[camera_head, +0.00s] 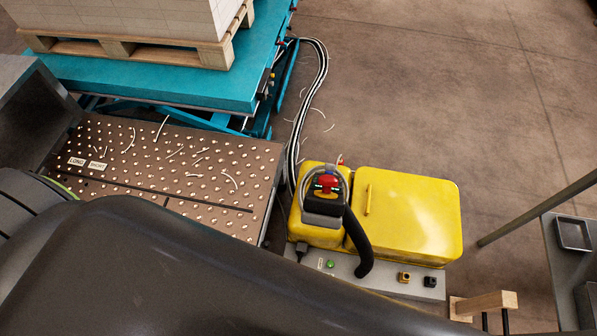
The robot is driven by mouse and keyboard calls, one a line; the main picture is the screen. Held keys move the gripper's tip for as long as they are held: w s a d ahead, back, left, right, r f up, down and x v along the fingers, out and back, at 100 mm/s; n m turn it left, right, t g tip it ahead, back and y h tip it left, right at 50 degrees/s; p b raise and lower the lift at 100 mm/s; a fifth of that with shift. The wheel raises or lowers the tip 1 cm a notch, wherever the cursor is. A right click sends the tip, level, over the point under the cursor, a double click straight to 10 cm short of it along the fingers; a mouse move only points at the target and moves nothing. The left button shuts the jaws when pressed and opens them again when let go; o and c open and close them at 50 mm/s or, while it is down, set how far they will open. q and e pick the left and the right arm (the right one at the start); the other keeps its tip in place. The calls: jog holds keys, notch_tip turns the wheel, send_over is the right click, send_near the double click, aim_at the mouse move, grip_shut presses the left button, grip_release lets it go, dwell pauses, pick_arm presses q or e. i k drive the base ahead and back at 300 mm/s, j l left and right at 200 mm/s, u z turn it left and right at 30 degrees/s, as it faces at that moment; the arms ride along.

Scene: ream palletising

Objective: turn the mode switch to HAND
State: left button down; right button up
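A grey control strip (385,285) runs along the near side of the yellow machine. It carries a green button (331,264), a small yellow-and-black control (404,277) and a black knob-like control (430,282). I cannot tell which of these is the mode switch, or its setting; no HAND marking is readable. Neither of my grippers shows. A large dark part of my own body covers the lower left and bottom of the view and hides what lies behind it.
The yellow machine (415,215) has a red-topped unit (326,183) and a black hose (353,238). A studded table (220,165) and a teal lift table (160,85) with a loaded pallet (130,48) stand left. A grey tray (573,234) is far right. Floor behind is mostly open.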

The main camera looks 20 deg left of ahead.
aim_at(327, 167)
jog(key=u, duration=0.35)
jog(key=i+l+u, duration=0.1)
jog(key=l+u, duration=0.4)
jog(key=l, duration=0.2)
